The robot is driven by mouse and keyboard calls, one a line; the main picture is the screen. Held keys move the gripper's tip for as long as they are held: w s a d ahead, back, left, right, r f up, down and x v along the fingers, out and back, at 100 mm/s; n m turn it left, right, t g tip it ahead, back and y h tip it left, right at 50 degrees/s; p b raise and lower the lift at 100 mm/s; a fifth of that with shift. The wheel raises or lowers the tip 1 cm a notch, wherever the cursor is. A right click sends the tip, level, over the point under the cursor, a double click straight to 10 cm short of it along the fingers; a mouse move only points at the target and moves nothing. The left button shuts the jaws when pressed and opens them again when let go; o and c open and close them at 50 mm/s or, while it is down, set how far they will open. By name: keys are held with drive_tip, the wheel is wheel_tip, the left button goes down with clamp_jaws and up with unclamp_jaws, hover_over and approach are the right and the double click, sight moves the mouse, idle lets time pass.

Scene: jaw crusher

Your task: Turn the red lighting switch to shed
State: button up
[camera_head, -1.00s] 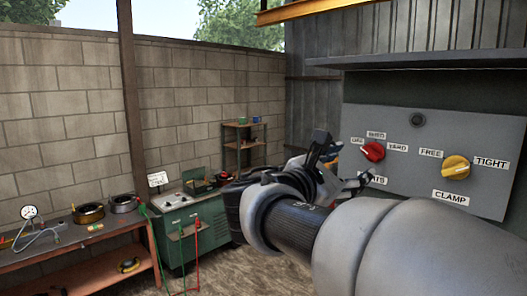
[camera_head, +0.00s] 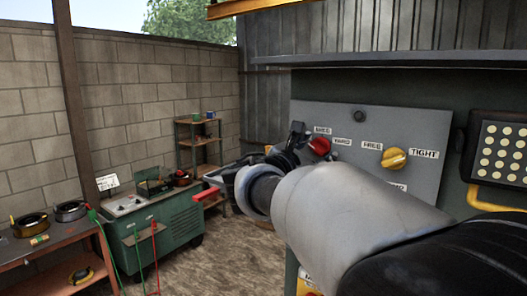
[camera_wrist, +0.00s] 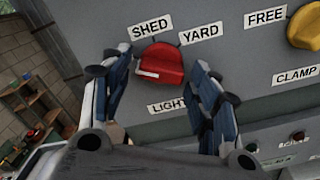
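The red lighting switch (camera_head: 320,146) is a round knob on the grey control panel, partly hidden behind my gripper in the head view. In the wrist view the red knob (camera_wrist: 160,66) sits between my two fingers, with labels SHED (camera_wrist: 151,27) at its upper left and YARD (camera_wrist: 201,33) at its upper right. A pale mark shows on the knob's lower left. A LIGHT label below is partly covered by the right finger. My gripper (camera_wrist: 163,64) is open, with one finger on each side of the knob. I cannot tell whether either finger touches it.
A yellow knob (camera_head: 394,158) with labels FREE and TIGHT is to the right on the panel (camera_head: 330,112). A lamp panel (camera_head: 503,150) stands at far right. A green machine (camera_head: 157,230), a shelf (camera_head: 199,145) and a workbench (camera_head: 40,250) are at left.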

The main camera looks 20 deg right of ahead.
drive_tip(key=c, duration=0.9)
drive_tip(key=shift+f+m+b, duration=0.1)
drive_tip(key=shift+m+b, duration=0.2)
drive_tip(key=shift+b, duration=0.25)
drive_tip(key=shift+f+m+b, duration=0.1)
drive_tip(key=shift+m+b, duration=0.5)
drive_tip(key=shift+b, duration=0.35)
drive_tip(key=m+b, duration=0.3)
drive_tip(key=b, duration=0.1)
drive_tip(key=shift+b, duration=0.3)
drive_tip(key=shift+w+a+r+m+b, duration=0.1)
drive_tip(key=shift+r+m+b, duration=0.1)
drive_tip(key=shift+m+b, duration=1.45)
drive_tip(key=shift+r+m+b, duration=0.15)
drive_tip(key=shift+m+b, duration=1.35)
drive_tip(key=shift+m, duration=0.25)
